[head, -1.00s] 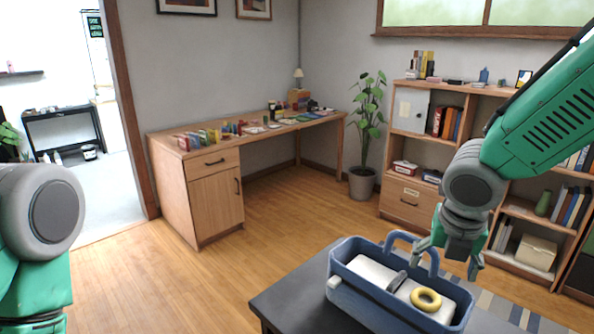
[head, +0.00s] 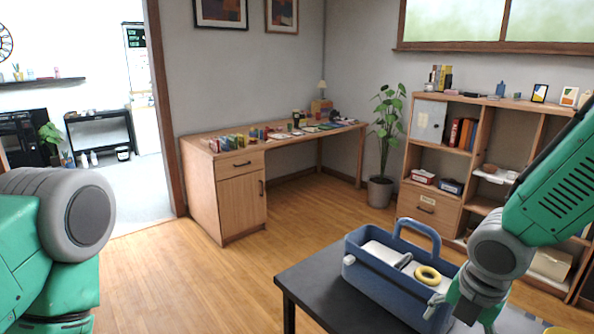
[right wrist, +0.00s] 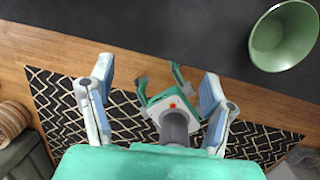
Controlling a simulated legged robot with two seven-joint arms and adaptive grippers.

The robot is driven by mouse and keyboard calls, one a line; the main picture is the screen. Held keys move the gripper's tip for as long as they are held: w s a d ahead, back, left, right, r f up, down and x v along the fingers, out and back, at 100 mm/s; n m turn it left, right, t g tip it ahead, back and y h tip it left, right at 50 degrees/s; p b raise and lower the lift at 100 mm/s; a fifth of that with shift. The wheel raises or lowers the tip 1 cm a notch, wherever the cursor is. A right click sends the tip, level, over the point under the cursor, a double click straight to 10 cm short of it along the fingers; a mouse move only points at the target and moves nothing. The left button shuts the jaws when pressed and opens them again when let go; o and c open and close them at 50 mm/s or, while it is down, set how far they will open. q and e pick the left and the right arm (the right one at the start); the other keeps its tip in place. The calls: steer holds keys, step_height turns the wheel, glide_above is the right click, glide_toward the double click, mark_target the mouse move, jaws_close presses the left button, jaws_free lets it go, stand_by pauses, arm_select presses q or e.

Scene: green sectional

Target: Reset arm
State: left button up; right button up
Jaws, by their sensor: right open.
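My right arm (head: 555,195) reaches in from the right in the head view. Its gripper (head: 462,318) is low, in front of the blue tote's right end, and partly cut off by the lower edge. In the right wrist view the right gripper (right wrist: 153,92) has its two fingers wide apart with nothing between them. My left arm (head: 55,225) shows at the left edge of the head view, its grey joint near the frame side; its gripper is out of view. The blue tote (head: 385,289) stands on the dark table (head: 300,283) with a yellow ring (head: 428,275) in it.
A green bowl (right wrist: 284,36) stands on a dark surface in the right wrist view. A patterned rug (right wrist: 62,105) lies below. The desk (head: 240,200), plant (head: 388,130) and shelf unit (head: 430,170) stand farther back. Wood floor is clear left of the table.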

steer(key=s+d+f+m+g, duration=0.1)
steer(key=s+f+m, duration=2.1)
steer(key=s+m, duration=0.3)
steer(key=shift+d+f+m, duration=0.2)
steer(key=shift+d+m, duration=0.15)
steer(key=shift+m, duration=0.05)
steer(key=shift+w+d, duration=0.1)
steer(key=shift+w+a, duration=0.1)
steer(key=shift+a, duration=0.15)
steer(key=shift+d, duration=0.15)
